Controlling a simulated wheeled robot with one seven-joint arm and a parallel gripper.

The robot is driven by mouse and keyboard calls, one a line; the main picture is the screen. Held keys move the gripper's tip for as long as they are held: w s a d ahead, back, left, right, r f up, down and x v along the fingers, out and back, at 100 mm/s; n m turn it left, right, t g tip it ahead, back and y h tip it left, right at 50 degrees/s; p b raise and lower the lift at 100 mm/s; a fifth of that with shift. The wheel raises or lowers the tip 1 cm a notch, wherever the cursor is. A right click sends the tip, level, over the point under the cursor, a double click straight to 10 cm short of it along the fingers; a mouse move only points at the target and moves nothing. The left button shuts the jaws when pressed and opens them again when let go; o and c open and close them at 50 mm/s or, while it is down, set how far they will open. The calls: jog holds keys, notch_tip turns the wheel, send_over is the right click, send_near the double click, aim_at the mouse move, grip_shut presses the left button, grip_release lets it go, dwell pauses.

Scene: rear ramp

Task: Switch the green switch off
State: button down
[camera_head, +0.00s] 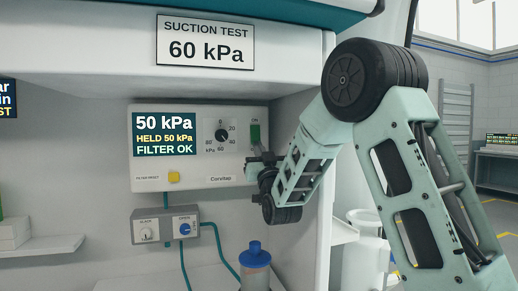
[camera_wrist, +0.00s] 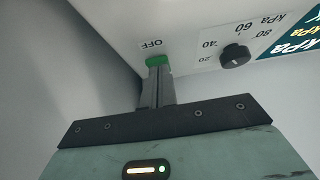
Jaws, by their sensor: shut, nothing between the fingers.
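The green switch (camera_head: 255,133) is on the right of the white suction panel (camera_head: 180,183), below a small ON label. In the wrist view the green switch (camera_wrist: 156,61) shows as a short green piece beside the OFF label (camera_wrist: 151,43). My gripper (camera_head: 264,158) is shut and empty, at the lower end of the switch in the head view. In the wrist view my gripper's fingertips (camera_wrist: 160,70) overlap the switch and hide part of it. I cannot tell whether they touch it, or which way it is tipped.
A black kPa dial (camera_head: 222,135) is left of the switch, and a yellow button (camera_head: 174,177) is lower left. The panel screen (camera_head: 165,135) reads 50 kPa. A grey box with knobs (camera_head: 167,229) and a blue-lidded canister (camera_head: 255,254) are below. A shelf overhangs the panel.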

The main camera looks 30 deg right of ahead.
jog(key=shift+f, duration=0.1)
jog(key=b, duration=0.2)
jog(key=w+t+b, duration=0.1)
jog(key=b, duration=0.1)
jog(key=shift+d+f, duration=0.15)
jog(key=shift+s, duration=0.1)
